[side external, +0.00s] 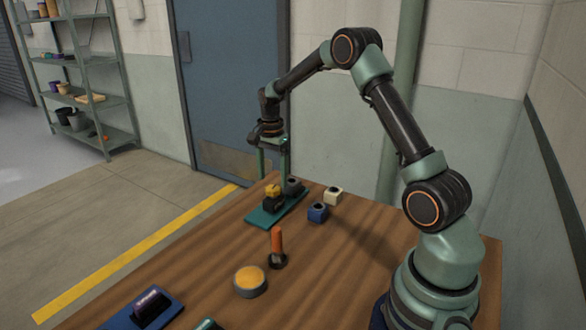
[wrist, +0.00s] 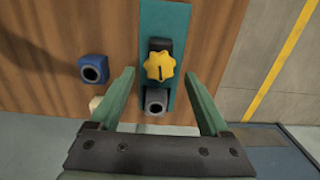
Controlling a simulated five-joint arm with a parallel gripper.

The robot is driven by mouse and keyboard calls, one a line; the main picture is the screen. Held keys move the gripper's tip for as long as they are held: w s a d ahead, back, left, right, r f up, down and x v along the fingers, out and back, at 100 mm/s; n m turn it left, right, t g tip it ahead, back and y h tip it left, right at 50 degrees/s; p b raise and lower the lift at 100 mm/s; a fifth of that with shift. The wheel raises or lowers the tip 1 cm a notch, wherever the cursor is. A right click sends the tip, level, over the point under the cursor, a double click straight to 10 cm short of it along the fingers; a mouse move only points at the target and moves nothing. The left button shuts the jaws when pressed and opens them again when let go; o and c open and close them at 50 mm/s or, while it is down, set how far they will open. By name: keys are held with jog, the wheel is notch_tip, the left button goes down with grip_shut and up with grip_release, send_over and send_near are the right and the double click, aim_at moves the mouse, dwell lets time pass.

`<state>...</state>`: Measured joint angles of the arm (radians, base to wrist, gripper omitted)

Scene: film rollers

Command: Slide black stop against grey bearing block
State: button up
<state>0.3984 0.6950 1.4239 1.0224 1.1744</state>
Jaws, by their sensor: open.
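The black stop (side external: 271,205) carries a yellow knob (side external: 273,191) and sits on a teal plate (side external: 257,219). In the wrist view its black body (wrist: 159,43) shows behind the yellow lobed knob (wrist: 160,66). The grey bearing block (side external: 294,186) stands at the plate's far end, and in the wrist view it is just below the knob (wrist: 157,99). The knob hides where stop and block face each other, so I cannot tell whether they touch. My gripper (wrist: 160,75) is open, with fingers on either side of the plate. In the side view it hangs above the plate's far end (side external: 274,176).
A blue block (side external: 317,212) and a cream block (side external: 333,195) stand beside the plate. An orange-handled tool (side external: 277,246) and a round yellow-topped container (side external: 250,281) stand nearer the camera. A blue tray (side external: 140,312) lies at the near left. The table's far edge is close to the plate.

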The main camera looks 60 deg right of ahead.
aim_at(274, 197)
notch_tip(274, 197, down, 8)
dwell(0.5)
grip_shut()
